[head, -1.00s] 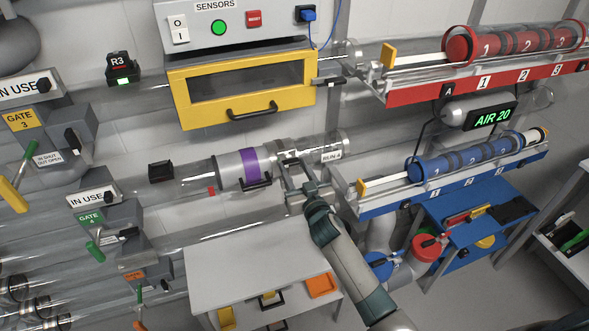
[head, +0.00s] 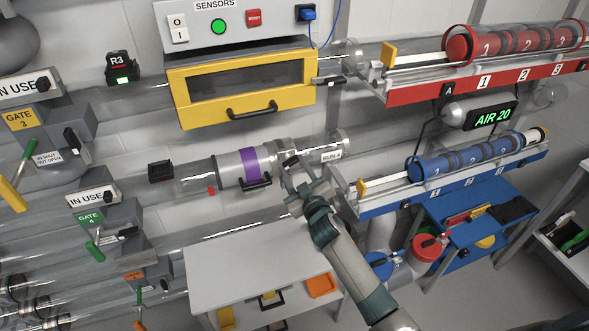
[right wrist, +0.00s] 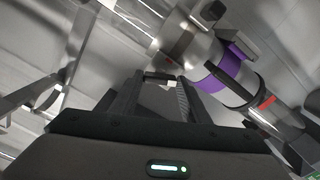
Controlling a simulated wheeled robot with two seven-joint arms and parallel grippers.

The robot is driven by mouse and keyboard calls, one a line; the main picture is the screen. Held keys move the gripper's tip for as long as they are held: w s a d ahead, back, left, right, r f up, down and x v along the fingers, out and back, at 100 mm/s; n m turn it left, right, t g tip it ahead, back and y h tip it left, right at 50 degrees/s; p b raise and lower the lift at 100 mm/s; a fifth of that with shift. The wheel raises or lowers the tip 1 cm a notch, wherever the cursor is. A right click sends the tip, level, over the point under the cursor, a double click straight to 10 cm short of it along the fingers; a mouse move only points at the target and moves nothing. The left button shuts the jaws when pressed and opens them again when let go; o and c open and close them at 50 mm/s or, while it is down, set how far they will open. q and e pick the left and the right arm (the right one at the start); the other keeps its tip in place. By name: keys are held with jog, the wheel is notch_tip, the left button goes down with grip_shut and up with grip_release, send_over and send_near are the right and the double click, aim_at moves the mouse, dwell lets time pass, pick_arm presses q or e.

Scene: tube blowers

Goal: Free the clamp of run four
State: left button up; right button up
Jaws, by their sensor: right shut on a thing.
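Run four is the clear tube line with a metal sleeve (head: 229,169) and a purple band (head: 248,160), left of the white RUN 4 label (head: 331,155). My right gripper (head: 289,163) is at the clamp on the joint, just right of the sleeve. It is shut on a small part there, which I take to be the clamp's lever; the fingers mostly hide it. The right wrist view shows the fingers (right wrist: 167,86) close beside the metal sleeve (right wrist: 187,52) and the purple band (right wrist: 225,68). My left gripper is not in view.
A yellow-framed box (head: 245,85) hangs above run four. A blue rack (head: 455,180) with blue canisters stands to the right, and a white table (head: 240,260) below. Gate 4's housing (head: 110,218) with a green handle is at left.

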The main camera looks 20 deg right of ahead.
jog(key=n, duration=0.6)
jog(key=shift+n, duration=0.3)
jog(key=n, duration=0.6)
dwell(0.3)
jog(key=o, duration=1)
jog(key=shift+o, duration=0.2)
jog(key=shift+s, duration=0.1)
jog(key=s+b, duration=0.3)
jog(key=s, duration=1.4)
jog(key=shift+d+b, duration=0.3)
jog(key=shift+s, duration=0.1)
